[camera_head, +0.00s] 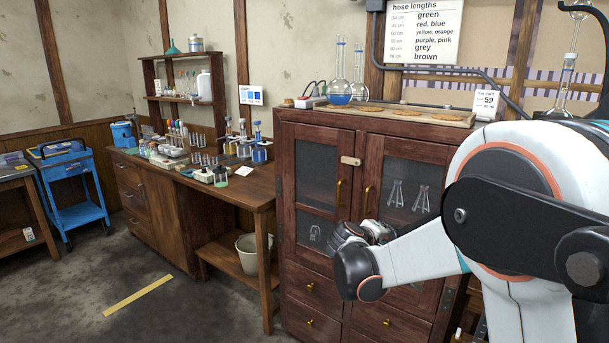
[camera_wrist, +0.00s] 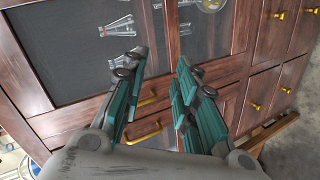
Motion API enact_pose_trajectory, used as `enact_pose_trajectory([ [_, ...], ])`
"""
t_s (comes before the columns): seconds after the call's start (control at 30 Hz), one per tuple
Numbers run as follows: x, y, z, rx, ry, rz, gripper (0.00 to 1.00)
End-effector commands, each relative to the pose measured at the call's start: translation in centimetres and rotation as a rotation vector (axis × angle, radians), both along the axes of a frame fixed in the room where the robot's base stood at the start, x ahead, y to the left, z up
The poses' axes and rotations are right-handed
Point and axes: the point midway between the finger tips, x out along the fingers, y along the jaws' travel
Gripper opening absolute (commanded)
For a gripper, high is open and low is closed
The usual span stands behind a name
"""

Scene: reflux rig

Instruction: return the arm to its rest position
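My arm (camera_head: 420,252) reaches in from the right in the head view, bent, with its wrist in front of the dark red wooden cabinet (camera_head: 316,198). My gripper (camera_wrist: 157,72) shows in the wrist view with its two teal fingers apart and nothing between them. Its fingertips point toward the cabinet doors, which appear turned on their side there. I see no contact with the cabinet, but the exact distance cannot be told. In the head view the fingers are mostly hidden by the wrist.
Flasks (camera_head: 340,97) and a tray (camera_head: 390,112) stand on the cabinet top. A workbench (camera_head: 240,190) with glassware is to the left, a bucket (camera_head: 247,252) on its lower shelf. A blue cart (camera_head: 75,190) stands farther left. The floor (camera_head: 170,315) in front is clear.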

Motion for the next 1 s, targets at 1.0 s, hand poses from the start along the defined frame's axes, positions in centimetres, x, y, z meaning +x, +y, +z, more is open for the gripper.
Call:
enact_pose_trajectory([
  [1.0, -31.5, -0.5, 4.4, 0.784, 0.106, -0.151, 0.28],
])
